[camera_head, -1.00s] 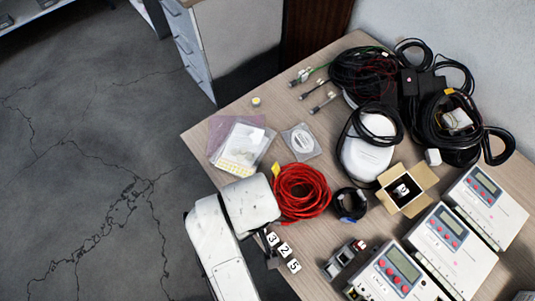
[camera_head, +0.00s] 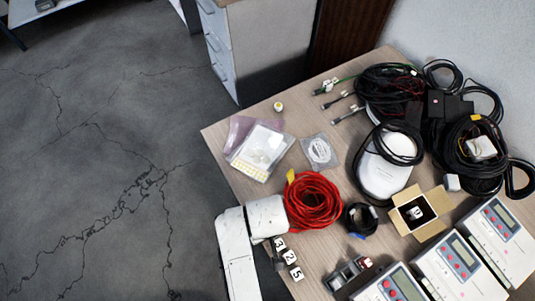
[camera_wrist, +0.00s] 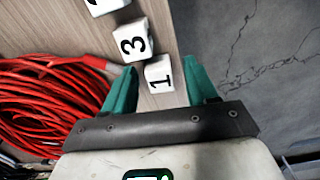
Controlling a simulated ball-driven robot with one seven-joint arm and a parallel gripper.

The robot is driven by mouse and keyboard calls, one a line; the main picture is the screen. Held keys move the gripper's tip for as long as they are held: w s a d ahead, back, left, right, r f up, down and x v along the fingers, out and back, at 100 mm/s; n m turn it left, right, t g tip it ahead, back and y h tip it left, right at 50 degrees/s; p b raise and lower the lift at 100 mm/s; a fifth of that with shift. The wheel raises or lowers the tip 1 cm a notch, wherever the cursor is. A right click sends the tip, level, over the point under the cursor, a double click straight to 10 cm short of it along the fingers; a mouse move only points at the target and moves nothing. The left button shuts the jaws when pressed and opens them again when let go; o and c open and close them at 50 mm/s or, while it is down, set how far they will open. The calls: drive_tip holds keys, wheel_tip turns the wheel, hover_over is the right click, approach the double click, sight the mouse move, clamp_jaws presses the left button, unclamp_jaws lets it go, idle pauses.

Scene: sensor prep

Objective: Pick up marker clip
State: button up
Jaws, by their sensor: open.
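Small white cubes with black numbers, which look like the marker clips, stand in a row on the wooden table. My gripper is open, with green fingers on both sides. The cube marked 3 (camera_wrist: 131,42) is just beyond, by the left fingertip. In the head view the cubes marked 3 (camera_head: 279,243), 2 (camera_head: 290,257) and 5 (camera_head: 297,273) show beside my arm. My arm mostly hides the gripper there, and I cannot make out the 1 cube.
A coiled red cable (camera_head: 313,201) lies close to the cubes and left of my gripper in the wrist view. The table edge and grey floor (camera_wrist: 262,60) are to its right. A black device (camera_head: 347,276), an open box (camera_head: 419,211) and meters (camera_head: 458,264) stand farther right.

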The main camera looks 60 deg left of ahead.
drive_tip(key=c, duration=1)
drive_tip(key=shift+r, duration=0.1)
